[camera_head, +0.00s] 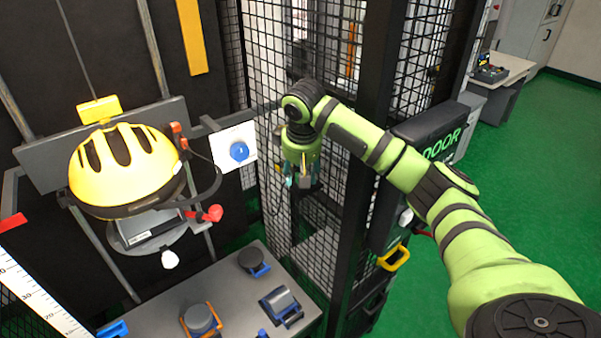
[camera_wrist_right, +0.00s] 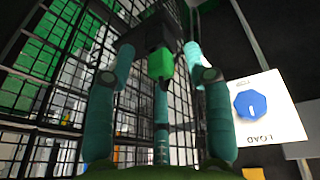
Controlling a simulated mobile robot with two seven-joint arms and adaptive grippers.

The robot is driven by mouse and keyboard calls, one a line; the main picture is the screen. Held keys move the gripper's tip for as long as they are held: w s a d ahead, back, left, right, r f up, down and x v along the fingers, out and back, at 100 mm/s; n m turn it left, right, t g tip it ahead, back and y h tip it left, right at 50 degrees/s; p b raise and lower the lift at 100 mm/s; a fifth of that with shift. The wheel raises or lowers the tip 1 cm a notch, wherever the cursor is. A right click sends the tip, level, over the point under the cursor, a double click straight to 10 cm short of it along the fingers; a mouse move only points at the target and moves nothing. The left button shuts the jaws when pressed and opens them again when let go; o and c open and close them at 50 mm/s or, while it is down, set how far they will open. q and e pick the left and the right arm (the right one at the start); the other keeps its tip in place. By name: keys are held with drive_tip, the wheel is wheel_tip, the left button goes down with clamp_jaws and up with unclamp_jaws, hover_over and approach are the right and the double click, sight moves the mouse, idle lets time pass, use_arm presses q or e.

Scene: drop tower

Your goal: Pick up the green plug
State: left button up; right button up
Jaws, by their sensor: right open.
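The green plug (camera_wrist_right: 161,64) shows in the right wrist view, hanging under a dark bracket (camera_wrist_right: 150,32) in front of the mesh cage. My right gripper (camera_head: 303,183) points down beside the mesh in the head view. Its teal fingers are spread open in the right wrist view, with the plug seen between their tips. I cannot tell whether any finger touches it. In the head view I cannot make out the plug; the gripper and wrist seem to hide it. My left gripper is not in view.
A white panel with a blue LOAD knob (camera_head: 239,151) is close to the gripper's left. The mesh cage (camera_head: 335,200) stands right behind it. A yellow helmet (camera_head: 125,165) hangs at left. A grey table (camera_head: 240,310) with clamp-like parts is below.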

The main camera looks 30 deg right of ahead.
drive_tip(key=shift+w+f, duration=0.15)
drive_tip(key=c, duration=1)
drive_tip(key=shift+o, duration=0.2)
